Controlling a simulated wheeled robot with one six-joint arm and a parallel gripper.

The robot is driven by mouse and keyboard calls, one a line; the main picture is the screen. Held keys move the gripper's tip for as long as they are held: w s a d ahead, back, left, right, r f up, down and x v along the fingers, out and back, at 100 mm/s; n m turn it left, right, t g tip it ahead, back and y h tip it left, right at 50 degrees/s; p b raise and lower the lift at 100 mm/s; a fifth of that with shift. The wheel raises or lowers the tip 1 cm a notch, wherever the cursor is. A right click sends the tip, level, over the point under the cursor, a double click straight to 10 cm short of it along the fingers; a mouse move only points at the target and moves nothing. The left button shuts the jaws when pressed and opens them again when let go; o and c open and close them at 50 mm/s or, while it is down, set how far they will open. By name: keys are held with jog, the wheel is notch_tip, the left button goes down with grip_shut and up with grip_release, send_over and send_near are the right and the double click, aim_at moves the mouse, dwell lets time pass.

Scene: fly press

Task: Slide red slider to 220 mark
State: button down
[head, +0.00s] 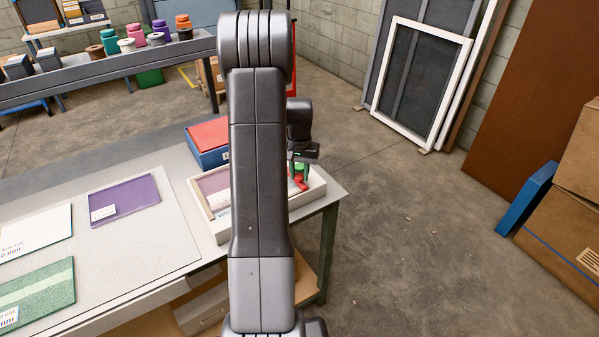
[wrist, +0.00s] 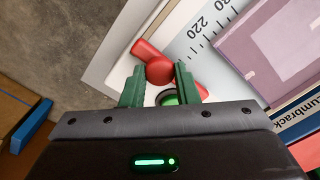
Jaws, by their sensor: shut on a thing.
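The red slider (wrist: 159,70) has a round knob and a red bar running to both sides of it. It sits beside a pale scale (wrist: 205,45) with tick marks and a printed 220 (wrist: 198,28). My gripper (wrist: 160,82) has its green fingers on either side of the red knob, shut on it. A green round part (wrist: 168,98) shows between the fingers, partly hidden. In the head view my gripper (head: 300,168) is over the right end of the white-framed fixture (head: 318,191), and red (head: 299,184) shows below it. My arm hides much of the fixture.
A blue box with a red top (head: 208,138) stands behind the fixture. A purple sheet (head: 124,199) and a green sheet (head: 38,293) lie on the table to the left. Open floor (head: 400,240) lies right of the table, with cardboard boxes (head: 572,235) beyond.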

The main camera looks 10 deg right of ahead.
jog(key=a, duration=0.1)
jog(key=s+a, duration=0.1)
jog(key=a, duration=0.1)
jog(key=a+b, duration=0.1)
jog(key=shift+s+a, duration=0.2)
jog(key=shift+s, duration=0.05)
jog(key=c, duration=1.1)
grip_release()
jog(key=shift+r, duration=0.1)
notch_tip(320, 180, up, 14)
jog(key=b, duration=0.1)
jog(key=shift+b, duration=0.3)
jog(key=shift+f, duration=0.2)
